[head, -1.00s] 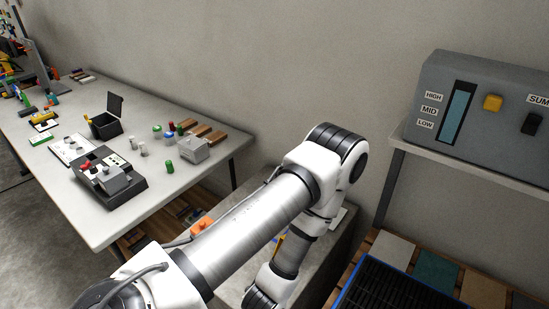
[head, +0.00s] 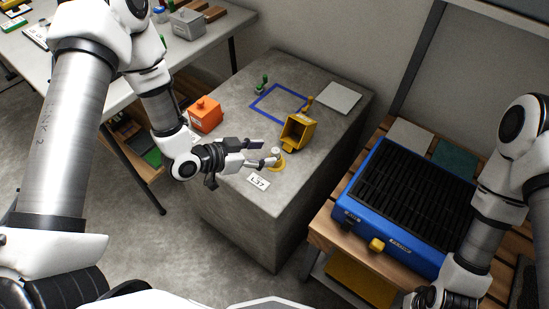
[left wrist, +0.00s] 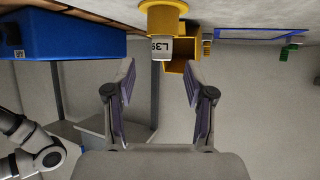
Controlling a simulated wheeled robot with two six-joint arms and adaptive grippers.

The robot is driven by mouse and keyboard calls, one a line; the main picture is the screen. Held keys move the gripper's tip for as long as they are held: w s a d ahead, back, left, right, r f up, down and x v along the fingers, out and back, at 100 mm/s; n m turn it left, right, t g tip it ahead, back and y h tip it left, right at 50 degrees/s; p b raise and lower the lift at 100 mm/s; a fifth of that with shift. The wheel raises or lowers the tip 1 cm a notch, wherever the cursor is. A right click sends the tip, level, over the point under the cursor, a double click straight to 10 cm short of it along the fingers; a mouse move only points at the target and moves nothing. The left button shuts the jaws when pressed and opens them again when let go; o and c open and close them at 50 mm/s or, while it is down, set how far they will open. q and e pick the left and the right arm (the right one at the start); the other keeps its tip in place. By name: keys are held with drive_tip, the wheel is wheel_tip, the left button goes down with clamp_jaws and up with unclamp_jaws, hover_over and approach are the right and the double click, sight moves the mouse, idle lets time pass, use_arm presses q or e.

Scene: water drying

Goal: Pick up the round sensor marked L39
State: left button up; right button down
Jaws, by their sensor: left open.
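The round sensor (left wrist: 160,47) is a small pale cylinder marked L39, standing in a yellow round base (left wrist: 162,18) in the left wrist view, which is upside down. In the head view the sensor (head: 276,153) stands on the grey block, partly covered by my fingers. My left gripper (head: 264,153) is open and level, its fingertips close to the sensor. In the left wrist view the gap between the fingers (left wrist: 160,72) is empty and lines up with the sensor. My right arm is at the right edge; its fingers are out of view.
A yellow open box (head: 299,133) stands just behind the sensor. A card (head: 258,181) reading L37 lies in front. An orange box (head: 205,114), a blue outlined square (head: 264,93) and a grey plate (head: 338,98) are on the block (head: 300,189). A blue grill-like unit (head: 352,214) is right.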

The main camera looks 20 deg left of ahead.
sight(272, 152)
use_arm(q)
drive_tip(key=x, duration=0.4)
drive_tip(key=shift+f, duration=0.1)
clamp_jaws()
drive_tip(key=shift+a, duration=0.1)
